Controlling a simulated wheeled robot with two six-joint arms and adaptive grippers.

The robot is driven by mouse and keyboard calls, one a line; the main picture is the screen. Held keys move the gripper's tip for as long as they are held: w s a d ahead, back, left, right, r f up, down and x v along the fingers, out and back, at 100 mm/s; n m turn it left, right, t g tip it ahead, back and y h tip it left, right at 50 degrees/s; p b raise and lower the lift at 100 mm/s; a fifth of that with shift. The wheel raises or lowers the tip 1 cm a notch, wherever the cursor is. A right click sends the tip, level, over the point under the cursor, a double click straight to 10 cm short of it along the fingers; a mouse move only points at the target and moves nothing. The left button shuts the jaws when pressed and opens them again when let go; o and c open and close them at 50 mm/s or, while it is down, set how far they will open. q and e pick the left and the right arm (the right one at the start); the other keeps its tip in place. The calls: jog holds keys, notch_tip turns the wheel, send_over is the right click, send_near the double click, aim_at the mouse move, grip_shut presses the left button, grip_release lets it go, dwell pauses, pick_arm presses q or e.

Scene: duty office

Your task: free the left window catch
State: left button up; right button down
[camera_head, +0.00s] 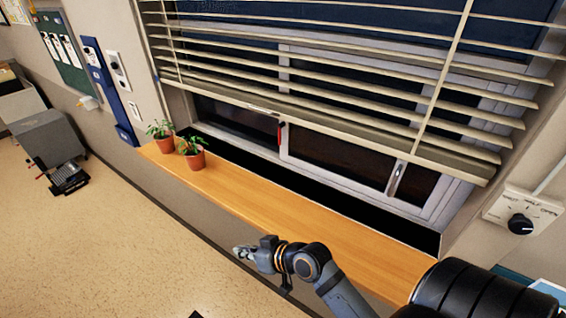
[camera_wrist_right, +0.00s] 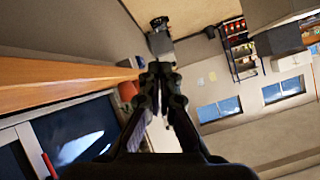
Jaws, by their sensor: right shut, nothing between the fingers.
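The left window catch (camera_head: 281,133) is a small red upright piece on the window frame, just below the lowered blind. A second, pale catch (camera_head: 397,178) sits on the frame further right. My right gripper (camera_head: 240,252) is shut and empty, in front of the wooden sill and well below the catches. In the right wrist view its fingers (camera_wrist_right: 159,72) are together. A red strip (camera_wrist_right: 48,164) on the window frame shows there at the lower left, apart from the fingers. My left gripper is not in view.
Two potted plants (camera_head: 191,154) stand at the left end of the wooden sill (camera_head: 270,208). Slatted blinds (camera_head: 330,95) hang over the upper window. A dial box (camera_head: 521,217) is on the right wall. The middle of the sill is clear.

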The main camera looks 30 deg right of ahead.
jog(key=w+d+r+m+t, duration=0.2)
jog(key=w+r+m+t, duration=0.25)
jog(key=r, duration=0.35)
jog(key=w+d+r+m+t, duration=0.25)
jog(key=r+t, duration=0.25)
jog(key=r, duration=0.4)
jog(key=w+d+m+t+h, duration=0.1)
jog(key=w+d+m+h, duration=0.2)
jog(key=d+m+h, duration=0.65)
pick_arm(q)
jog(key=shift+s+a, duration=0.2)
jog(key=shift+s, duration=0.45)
pick_arm(e)
jog(key=d+f+m+g+h, duration=0.6)
jog(key=d+m, duration=0.3)
jog(key=shift+w, duration=0.15)
jog(key=shift+f+m, duration=0.1)
jog(key=shift+m, duration=0.15)
